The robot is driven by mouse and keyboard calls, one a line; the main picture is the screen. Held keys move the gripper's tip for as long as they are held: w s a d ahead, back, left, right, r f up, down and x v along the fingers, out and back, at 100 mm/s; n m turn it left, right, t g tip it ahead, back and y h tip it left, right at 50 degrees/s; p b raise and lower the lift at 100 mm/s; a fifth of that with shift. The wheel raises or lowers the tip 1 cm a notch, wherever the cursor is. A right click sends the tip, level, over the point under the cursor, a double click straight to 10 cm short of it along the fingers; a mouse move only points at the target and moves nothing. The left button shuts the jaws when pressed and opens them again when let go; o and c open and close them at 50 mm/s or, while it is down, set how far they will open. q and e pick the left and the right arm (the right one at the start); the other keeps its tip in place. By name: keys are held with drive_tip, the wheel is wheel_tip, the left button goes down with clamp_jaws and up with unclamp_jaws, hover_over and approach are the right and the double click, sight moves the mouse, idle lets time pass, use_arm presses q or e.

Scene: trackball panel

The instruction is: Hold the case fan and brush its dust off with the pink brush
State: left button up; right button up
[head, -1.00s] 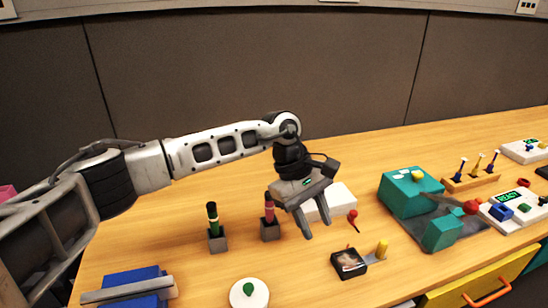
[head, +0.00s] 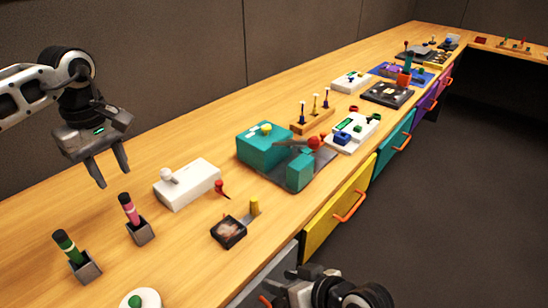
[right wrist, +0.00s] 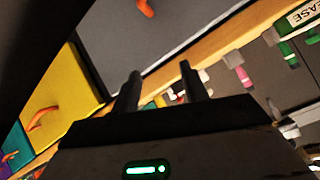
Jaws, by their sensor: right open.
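The case fan (head: 228,232), a small dark square with a dusty-looking face, lies on the bench beside a yellow knob (head: 254,207). The pink brush (head: 129,208) stands in a grey holder (head: 141,233) to its left. It also shows in the right wrist view (right wrist: 243,76). My left gripper (head: 112,177) is open and empty, above and behind the pink brush, apart from it. My right gripper (right wrist: 158,78) is open and empty, low in front of the bench by the drawers. In the head view only part of it shows at the bottom edge.
A green brush (head: 66,246) stands in its own holder at left. A white box (head: 187,184), a red pin (head: 221,188), a teal device (head: 264,148) and a white disc (head: 140,300) with a green knob are nearby. Drawers with orange handles (head: 350,206) line the bench front.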

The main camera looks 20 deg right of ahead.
drive_tip(key=w+a+r+n+g, duration=0.1)
drive_tip(key=w+r, duration=0.1)
drive_tip(key=w, duration=0.1)
drive_tip(key=w+a+r+n+g+y, duration=0.1)
drive_tip(key=w+r+n, duration=0.1)
drive_tip(key=w+r, duration=0.1)
drive_tip(key=w+a+r+n+g+y, duration=0.1)
drive_tip(key=w+r, duration=0.1)
drive_tip(key=r, duration=0.1)
drive_tip(key=shift+w+r+n+g, duration=0.1)
drive_tip(key=shift+w+n+g, duration=0.3)
drive_tip(key=w+d+r+n+g+h, duration=0.2)
drive_tip(key=w+d+r+n, duration=0.1)
drive_tip(key=w+r, duration=0.15)
drive_tip(key=h, duration=0.2)
approach(255, 200)
drive_tip(key=shift+n+g+h, duration=0.3)
drive_tip(key=shift+n, duration=0.1)
drive_tip(key=x, duration=1.1)
drive_tip(key=shift+w+a+r, duration=0.1)
drive_tip(key=shift+w+a, duration=0.1)
drive_tip(key=shift+w, duration=0.05)
clamp_jaws()
